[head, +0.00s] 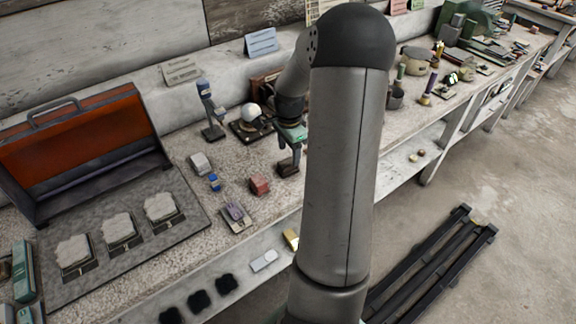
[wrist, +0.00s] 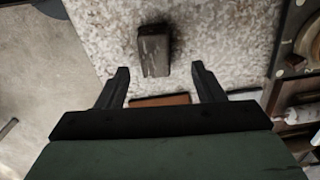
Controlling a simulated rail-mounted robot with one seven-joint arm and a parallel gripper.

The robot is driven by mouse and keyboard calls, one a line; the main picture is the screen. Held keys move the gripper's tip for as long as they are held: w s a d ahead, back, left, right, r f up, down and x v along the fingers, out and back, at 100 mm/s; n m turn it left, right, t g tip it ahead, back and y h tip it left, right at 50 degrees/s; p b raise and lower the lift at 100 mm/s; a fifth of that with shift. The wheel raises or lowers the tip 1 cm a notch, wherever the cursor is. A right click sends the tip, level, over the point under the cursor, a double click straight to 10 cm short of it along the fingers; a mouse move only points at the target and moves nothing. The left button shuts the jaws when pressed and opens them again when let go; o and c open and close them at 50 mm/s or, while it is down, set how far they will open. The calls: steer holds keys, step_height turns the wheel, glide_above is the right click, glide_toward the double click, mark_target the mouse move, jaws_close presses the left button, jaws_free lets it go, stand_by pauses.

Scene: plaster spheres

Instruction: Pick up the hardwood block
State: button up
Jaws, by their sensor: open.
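A dark brown block, which looks like the hardwood block (wrist: 153,50), stands on the speckled bench top in the wrist view, just beyond my fingertips. My gripper (wrist: 160,76) is open with nothing between its fingertips, and the block lies slightly left of the line midway between them. In the head view my gripper (head: 291,155) points down close over the dark brown block (head: 287,170), near the bench's front edge. My arm and gripper hide part of that area.
A reddish block (head: 259,184), a purple item on a small board (head: 236,213) and a blue item (head: 214,183) lie to the left. A white sphere on a dark base (head: 251,113) stands behind. An orange-brown strip (wrist: 160,100) shows between the finger bases in the wrist view.

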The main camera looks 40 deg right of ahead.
mark_target(288, 162)
steer(key=f, duration=0.3)
steer(key=f+p, duration=0.1)
steer(key=shift+s+a+f, duration=0.2)
steer(key=shift+s+a, duration=0.05)
steer(key=shift+a, duration=0.15)
steer(key=shift+f, duration=0.4)
steer(key=shift+c, duration=0.3)
steer(key=c, duration=1)
steer(key=shift+c, duration=0.2)
steer(key=shift+r, duration=0.1)
